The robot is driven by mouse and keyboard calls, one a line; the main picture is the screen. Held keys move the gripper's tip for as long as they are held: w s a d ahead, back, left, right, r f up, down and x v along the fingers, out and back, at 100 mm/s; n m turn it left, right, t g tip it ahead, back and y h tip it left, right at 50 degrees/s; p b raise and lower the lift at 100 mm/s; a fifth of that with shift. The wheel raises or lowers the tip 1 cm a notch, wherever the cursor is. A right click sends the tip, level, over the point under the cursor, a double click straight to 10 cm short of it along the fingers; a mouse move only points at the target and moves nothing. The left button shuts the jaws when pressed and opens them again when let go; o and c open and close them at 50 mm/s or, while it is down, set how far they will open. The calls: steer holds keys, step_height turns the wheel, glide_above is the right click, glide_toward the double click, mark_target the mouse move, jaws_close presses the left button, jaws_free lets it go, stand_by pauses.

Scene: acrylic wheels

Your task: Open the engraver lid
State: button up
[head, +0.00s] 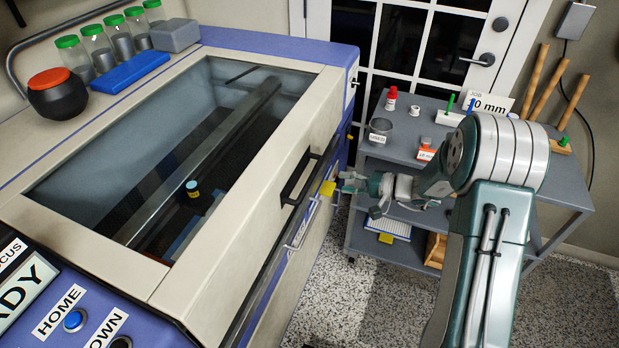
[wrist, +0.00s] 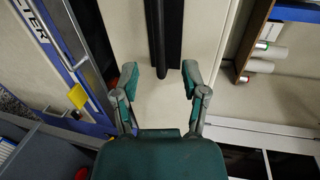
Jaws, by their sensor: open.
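The engraver lid (head: 305,125) is a cream frame around a large dark window, and it lies shut on the blue and cream engraver. A black bar handle (head: 300,178) stands on the lid's front face; it also shows in the wrist view (wrist: 165,35). My gripper (head: 345,183) is at the engraver's front, to the right of the handle in the head view. In the wrist view my gripper (wrist: 159,78) is open and empty. The handle's near end appears between the two fingertips there, but I cannot tell the depth gap.
A yellow tab (head: 327,188) sits on the engraver's front near my gripper. A grey cart (head: 405,155) with small items stands to the right. Green-capped jars (head: 100,48) and a red-lidded pot (head: 55,95) stand behind the lid. Speckled floor (head: 330,290) is clear in front.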

mark_target(311, 176)
steer(key=x, duration=1)
steer(key=shift+w+a+f, duration=0.1)
steer(key=shift+w+f, duration=0.15)
steer(key=shift+w, duration=0.15)
jaws_close()
